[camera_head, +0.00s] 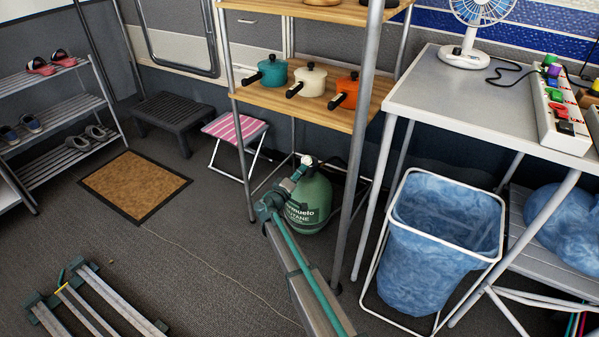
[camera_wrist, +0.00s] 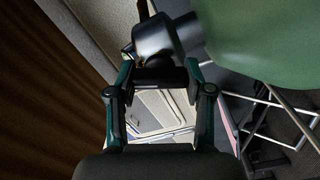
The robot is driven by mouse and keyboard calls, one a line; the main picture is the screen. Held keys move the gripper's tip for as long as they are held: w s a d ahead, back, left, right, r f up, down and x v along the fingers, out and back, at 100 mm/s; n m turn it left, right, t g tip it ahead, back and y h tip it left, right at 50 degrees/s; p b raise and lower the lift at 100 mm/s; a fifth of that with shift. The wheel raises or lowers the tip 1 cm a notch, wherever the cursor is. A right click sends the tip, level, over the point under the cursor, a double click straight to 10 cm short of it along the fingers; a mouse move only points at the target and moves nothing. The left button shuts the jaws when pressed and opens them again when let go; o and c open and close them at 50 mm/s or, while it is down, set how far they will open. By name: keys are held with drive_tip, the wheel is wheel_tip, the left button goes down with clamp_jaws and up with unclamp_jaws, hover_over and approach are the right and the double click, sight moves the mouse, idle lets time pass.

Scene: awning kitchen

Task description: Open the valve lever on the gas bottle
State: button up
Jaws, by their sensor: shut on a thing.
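The green gas bottle (camera_head: 312,208) stands on the floor under the wooden shelf rack, with white lettering on its side. Its rounded green body also fills the upper right of the wrist view (camera_wrist: 265,32). A dark grey valve fitting (camera_wrist: 168,38) sits beside it at the top of that view. My gripper (camera_wrist: 160,76) is shut on the black valve lever (camera_wrist: 160,75), which lies crosswise between the two fingers. The lever cannot be made out there.
The rack's metal post (camera_head: 362,140) stands just right of the bottle. Its lower shelf (camera_head: 270,97) holds several pots above. A pink striped stool (camera_head: 236,127) is behind to the left, and a blue bin (camera_head: 425,270) is at the right.

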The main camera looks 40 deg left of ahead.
drive_tip(key=shift+n+p, duration=1.2)
drive_tip(key=shift+n, duration=1.1)
drive_tip(key=shift+f, duration=0.1)
drive_tip(key=o, duration=1.2)
drive_tip(key=s, duration=0.4)
drive_tip(key=s+d, duration=0.1)
drive_tip(key=s, duration=0.3)
drive_tip(key=s+d, duration=0.1)
drive_tip(key=s, duration=0.3)
